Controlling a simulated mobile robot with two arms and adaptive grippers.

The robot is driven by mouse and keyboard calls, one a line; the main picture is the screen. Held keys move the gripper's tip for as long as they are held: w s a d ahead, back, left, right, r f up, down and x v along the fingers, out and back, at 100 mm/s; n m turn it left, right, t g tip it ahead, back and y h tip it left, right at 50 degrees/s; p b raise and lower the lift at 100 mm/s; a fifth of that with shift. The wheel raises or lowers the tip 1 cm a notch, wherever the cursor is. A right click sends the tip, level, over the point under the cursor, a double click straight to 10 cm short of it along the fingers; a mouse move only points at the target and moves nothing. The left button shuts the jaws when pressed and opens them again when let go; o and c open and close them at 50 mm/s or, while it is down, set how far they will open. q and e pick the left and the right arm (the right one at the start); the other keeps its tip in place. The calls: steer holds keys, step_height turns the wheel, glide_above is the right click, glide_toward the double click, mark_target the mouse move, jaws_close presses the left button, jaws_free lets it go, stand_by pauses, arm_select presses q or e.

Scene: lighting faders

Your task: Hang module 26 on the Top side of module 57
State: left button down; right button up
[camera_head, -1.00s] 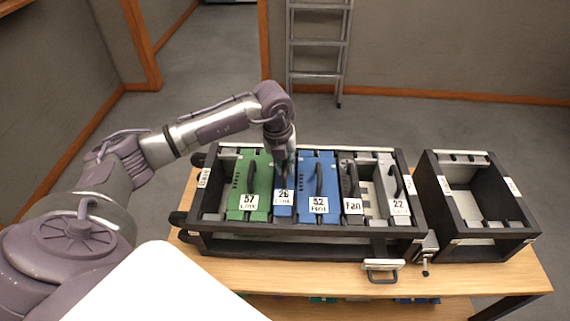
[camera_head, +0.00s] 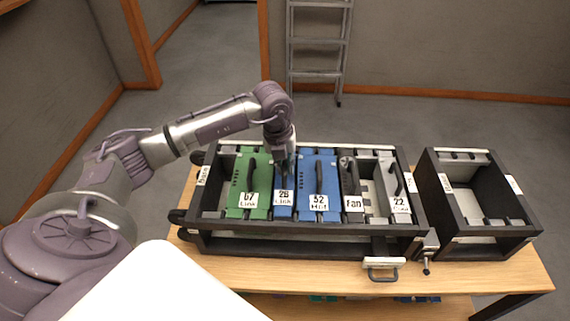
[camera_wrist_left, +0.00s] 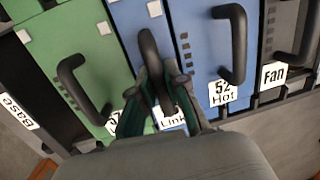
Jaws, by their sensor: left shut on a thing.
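Module 26 (camera_head: 283,212), a narrow blue module labelled "26 Link", sits in the rack between green module 57 (camera_head: 251,180) and blue module 52. My left gripper (camera_head: 285,172) is over module 26. In the left wrist view its fingers (camera_wrist_left: 158,105) are shut on the black handle (camera_wrist_left: 150,48) of module 26. Module 57 (camera_wrist_left: 70,35) is directly to the left there, with its own black handle (camera_wrist_left: 68,75); its label is partly hidden by a finger. My right gripper is not in view.
Blue module 52 (camera_head: 318,165), a Fan module (camera_head: 352,205) and module 22 (camera_head: 399,205) stand to the right in the rack (camera_head: 290,240). A separate, mostly empty black box (camera_head: 490,232) stands right of it on the wooden table (camera_head: 330,280).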

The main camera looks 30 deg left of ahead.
arm_select(q)
steer(key=shift+f+b, duration=0.6)
steer(key=shift+f, duration=0.15)
steer(key=c, duration=1.2)
jaws_free()
steer(key=shift+r, duration=0.1)
steer(key=shift+o, duration=0.5)
steer(key=shift+s+f, duration=0.1)
steer(key=shift+f, duration=0.1)
steer(key=shift+r, duration=0.1)
step_height(320, 180, up, 19)
steer(key=s+p, duration=0.1)
steer(key=p, duration=0.4)
steer(key=shift+s+a, duration=0.3)
